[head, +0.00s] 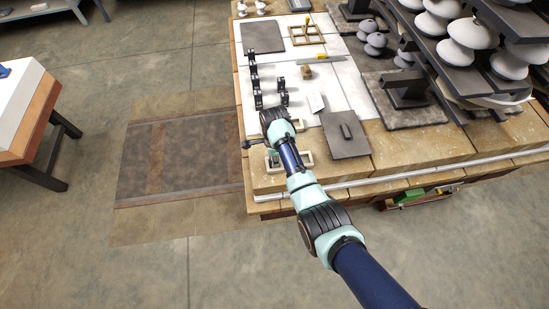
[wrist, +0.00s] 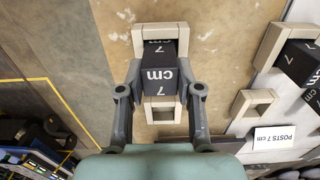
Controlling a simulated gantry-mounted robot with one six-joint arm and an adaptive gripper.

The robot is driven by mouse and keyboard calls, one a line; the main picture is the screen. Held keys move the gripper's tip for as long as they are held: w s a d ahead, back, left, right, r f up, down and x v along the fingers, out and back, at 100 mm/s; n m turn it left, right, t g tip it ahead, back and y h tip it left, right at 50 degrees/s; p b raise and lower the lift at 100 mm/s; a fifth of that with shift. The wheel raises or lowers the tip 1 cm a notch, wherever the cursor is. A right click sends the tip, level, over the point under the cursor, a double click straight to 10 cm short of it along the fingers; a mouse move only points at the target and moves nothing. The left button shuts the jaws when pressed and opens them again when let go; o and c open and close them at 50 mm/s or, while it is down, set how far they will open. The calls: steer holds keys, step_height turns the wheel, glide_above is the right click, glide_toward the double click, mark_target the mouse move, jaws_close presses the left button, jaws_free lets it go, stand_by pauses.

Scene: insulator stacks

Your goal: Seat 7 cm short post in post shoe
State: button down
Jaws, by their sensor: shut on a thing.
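In the wrist view a black post marked "7 cm" (wrist: 158,78) sits between the fingers of my gripper (wrist: 160,72), which is shut on it. A beige shoe (wrist: 142,36) shows at the post's far end, and a beige shoe-like frame (wrist: 163,115) shows at its near end. I cannot tell whether the post is inside the far shoe or above it. In the head view my gripper (head: 272,118) is over the front left part of the bench, and the arm hides the post.
To the right in the wrist view are another black post (wrist: 298,62) by a beige frame, an empty frame (wrist: 252,106) and a "POSTS 7 cm" card (wrist: 274,139). In the head view a dark plate (head: 345,138) lies to the right, and black stands (head: 283,98) stand behind the gripper.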

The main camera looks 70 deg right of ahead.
steer(key=shift+f, duration=0.2)
steer(key=c, duration=0.8)
jaws_free()
steer(key=shift+o, duration=0.2)
step_height(320, 180, up, 12)
steer(key=p, duration=0.3)
steer(key=shift+r, duration=0.2)
